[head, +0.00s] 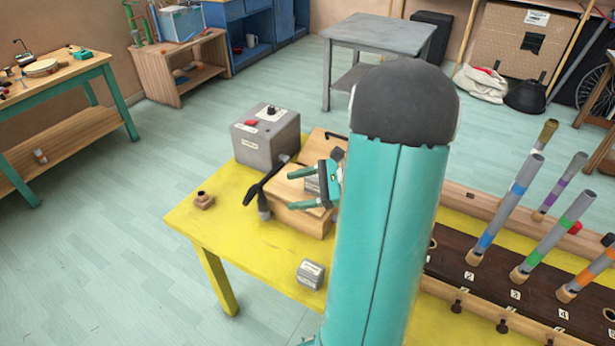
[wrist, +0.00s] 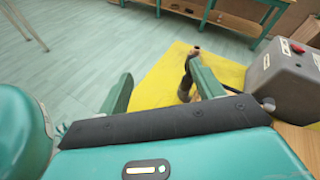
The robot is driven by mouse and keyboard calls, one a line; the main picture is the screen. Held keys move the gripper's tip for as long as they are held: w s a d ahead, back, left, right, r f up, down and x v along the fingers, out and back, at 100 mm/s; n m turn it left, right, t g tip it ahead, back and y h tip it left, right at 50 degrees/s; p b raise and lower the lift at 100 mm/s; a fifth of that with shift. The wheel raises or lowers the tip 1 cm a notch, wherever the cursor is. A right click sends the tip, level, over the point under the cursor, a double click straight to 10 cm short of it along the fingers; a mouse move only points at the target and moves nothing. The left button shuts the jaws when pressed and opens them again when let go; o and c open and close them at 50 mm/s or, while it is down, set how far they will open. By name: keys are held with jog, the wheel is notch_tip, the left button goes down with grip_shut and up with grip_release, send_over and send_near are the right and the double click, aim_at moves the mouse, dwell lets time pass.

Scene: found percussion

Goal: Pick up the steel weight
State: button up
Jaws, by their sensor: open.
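A small grey block with a pale label, which looks like the steel weight (head: 310,274), sits on the yellow table (head: 235,235) near its front edge in the head view. I cannot make it out in the wrist view. My gripper (head: 298,188) is open, its teal fingers pointing left beside a wooden box (head: 303,222), behind and above the block and apart from it.
A grey box with a red button (head: 265,138) stands at the table's back corner. A black forked tool (head: 262,190) leans by the wooden box. A small wooden knob (head: 203,200) sits at left. Upright tubes (head: 500,205) in a dark rack stand at right. The table's left front is mostly clear.

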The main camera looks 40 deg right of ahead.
aim_at(317, 183)
jog(key=s+d+f+m+t+h, duration=0.3)
jog(key=d+m, duration=0.1)
jog(key=d, duration=0.4)
jog(key=s+d+f+m+t+h, duration=0.25)
jog(key=d+m+t, duration=0.2)
jog(key=d, duration=0.25)
jog(key=shift+g, duration=0.35)
jog(key=x, duration=0.9)
jog(key=f+x, duration=0.1)
jog(key=x, duration=0.3)
jog(key=shift+w, duration=0.15)
jog(key=c, duration=1.3)
grip_shut()
jog(key=shift+r, duration=0.1)
